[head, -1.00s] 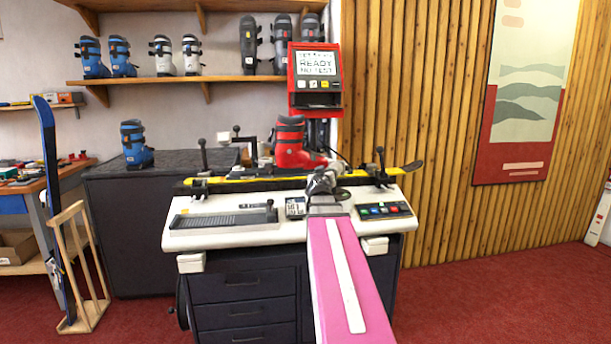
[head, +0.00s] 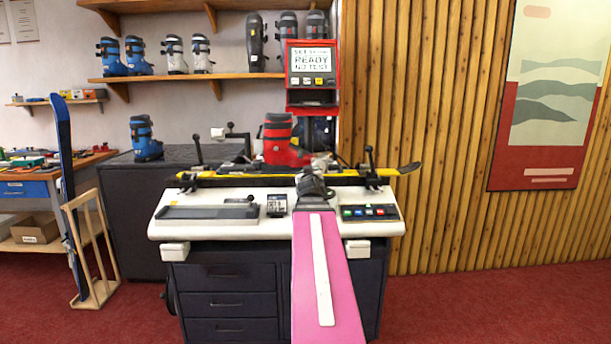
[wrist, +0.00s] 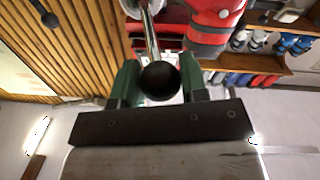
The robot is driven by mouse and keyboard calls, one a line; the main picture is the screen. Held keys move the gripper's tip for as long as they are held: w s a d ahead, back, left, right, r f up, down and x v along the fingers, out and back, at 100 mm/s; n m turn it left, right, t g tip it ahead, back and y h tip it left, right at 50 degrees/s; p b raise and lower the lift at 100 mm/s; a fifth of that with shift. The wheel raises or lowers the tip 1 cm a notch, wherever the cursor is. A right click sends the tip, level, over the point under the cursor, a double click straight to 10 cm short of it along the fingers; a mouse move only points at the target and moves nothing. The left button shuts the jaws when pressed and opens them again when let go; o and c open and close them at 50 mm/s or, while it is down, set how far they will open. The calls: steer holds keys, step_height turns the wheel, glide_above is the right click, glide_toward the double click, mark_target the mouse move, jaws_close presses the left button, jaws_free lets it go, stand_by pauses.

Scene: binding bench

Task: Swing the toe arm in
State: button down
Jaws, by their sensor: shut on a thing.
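The red ski boot (head: 280,142) stands upright over the yellow ski on the bench machine; part of it also shows in the wrist view (wrist: 212,22). In the wrist view, my gripper (wrist: 160,76) has its green fingers either side of a black ball knob (wrist: 160,81) on a thin metal rod (wrist: 151,38), and is shut on it. I take this rod and knob as the toe arm.
The yellow ski (head: 221,177) lies across the white bench (head: 190,227), between two upright black clamp levers (head: 198,150) (head: 369,158). A red tester display (head: 312,68) stands behind the boot. Push buttons (head: 369,212) are right of my arm. Red floor is clear at the right.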

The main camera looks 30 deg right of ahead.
steer(key=shift+d, duration=0.1)
stand_by(0.5)
steer(key=c, duration=0.7)
jaws_free()
